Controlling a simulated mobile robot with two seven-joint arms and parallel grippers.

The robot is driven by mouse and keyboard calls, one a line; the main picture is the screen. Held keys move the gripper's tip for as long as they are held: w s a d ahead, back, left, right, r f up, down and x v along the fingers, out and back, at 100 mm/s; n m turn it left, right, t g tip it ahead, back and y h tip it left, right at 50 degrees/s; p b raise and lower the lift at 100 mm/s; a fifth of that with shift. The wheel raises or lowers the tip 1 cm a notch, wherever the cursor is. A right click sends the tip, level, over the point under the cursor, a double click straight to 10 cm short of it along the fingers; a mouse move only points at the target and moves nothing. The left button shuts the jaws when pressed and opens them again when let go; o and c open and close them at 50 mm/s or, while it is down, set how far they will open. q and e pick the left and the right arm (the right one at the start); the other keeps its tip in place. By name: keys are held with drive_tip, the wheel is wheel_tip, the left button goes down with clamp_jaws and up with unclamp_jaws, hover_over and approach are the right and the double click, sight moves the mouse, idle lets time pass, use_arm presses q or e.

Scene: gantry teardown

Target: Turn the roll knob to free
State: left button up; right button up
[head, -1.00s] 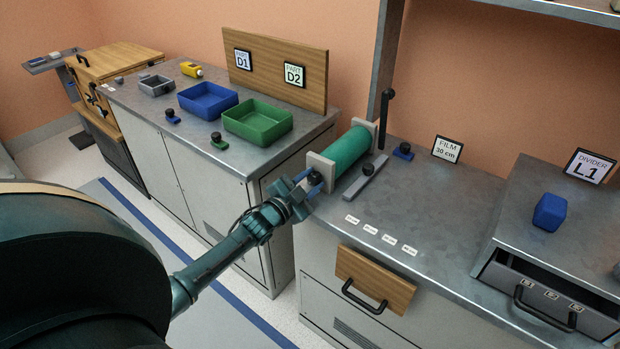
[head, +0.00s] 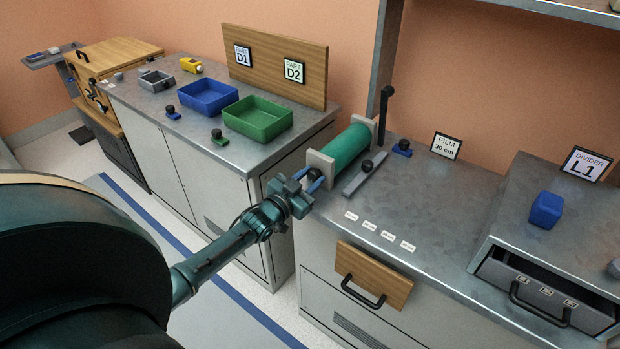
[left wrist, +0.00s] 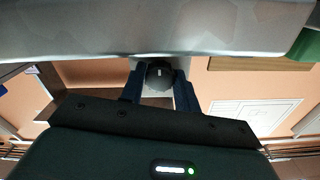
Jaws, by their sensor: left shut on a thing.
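The green film roll (head: 348,147) lies between two grey end brackets at the left end of the right-hand counter. Its dark roll knob (head: 315,174) sits on the near end bracket (head: 321,161). In the left wrist view the round black knob with a pale mark (left wrist: 159,73) is between the two blue fingers. My left gripper (head: 310,182) is shut on the knob, coming from the front left. The fingers partly hide the knob in the head view. My right gripper is not in view.
A grey bar with a black knob (head: 363,175) lies close to the right of the roll, and a black upright lever (head: 385,112) stands behind it. Blue (head: 208,109) and green (head: 240,128) trays stand on the left counter.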

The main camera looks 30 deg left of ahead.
use_arm(q)
drive_tip(key=o, duration=1)
drive_tip(key=shift+c, duration=0.2)
drive_tip(key=s+a, duration=0.1)
drive_tip(key=s, duration=1.2)
drive_tip(key=shift+s, duration=0.1)
drive_tip(key=s+d+f+g+h+p, duration=0.1)
drive_tip(key=s+d+f+g, duration=0.1)
drive_tip(key=s+d, duration=0.5)
drive_tip(key=s+d+f+g+p, duration=0.1)
drive_tip(key=s+d+f+g, duration=0.2)
drive_tip(key=d, duration=1.2)
drive_tip(key=s+g, duration=0.2)
drive_tip(key=s, duration=0.2)
drive_tip(key=shift+s+d+f+n+h, duration=0.15)
drive_tip(key=shift+s+f+n+h, duration=0.05)
drive_tip(key=shift+f+n+h, duration=0.2)
